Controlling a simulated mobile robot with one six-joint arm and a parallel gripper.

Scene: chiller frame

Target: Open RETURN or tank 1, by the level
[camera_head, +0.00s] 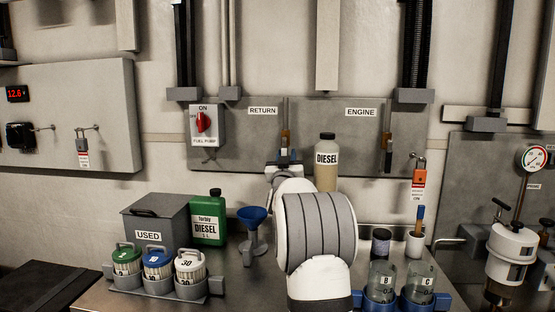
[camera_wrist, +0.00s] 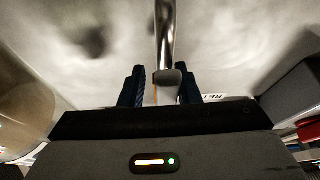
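The RETURN label (camera_head: 263,111) is on the grey wall panel, with a narrow amber-and-dark upright handle (camera_head: 285,140) below and right of it. The ENGINE label (camera_head: 360,112) has a similar handle (camera_head: 388,140). My gripper (camera_head: 284,156) is at the lower end of the RETURN handle. In the wrist view its two dark blue fingers (camera_wrist: 161,88) stand apart, with a shiny metal rod (camera_wrist: 165,35) ending in a grey tip between them. A gap shows on the left; contact on the right is unclear. No tank 1 marking or level is readable.
The fuel pump switch (camera_head: 201,122) is left of RETURN. A blue funnel (camera_head: 254,226), green can (camera_head: 208,220), USED box (camera_head: 153,222) and jars (camera_head: 382,280) crowd the bench.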

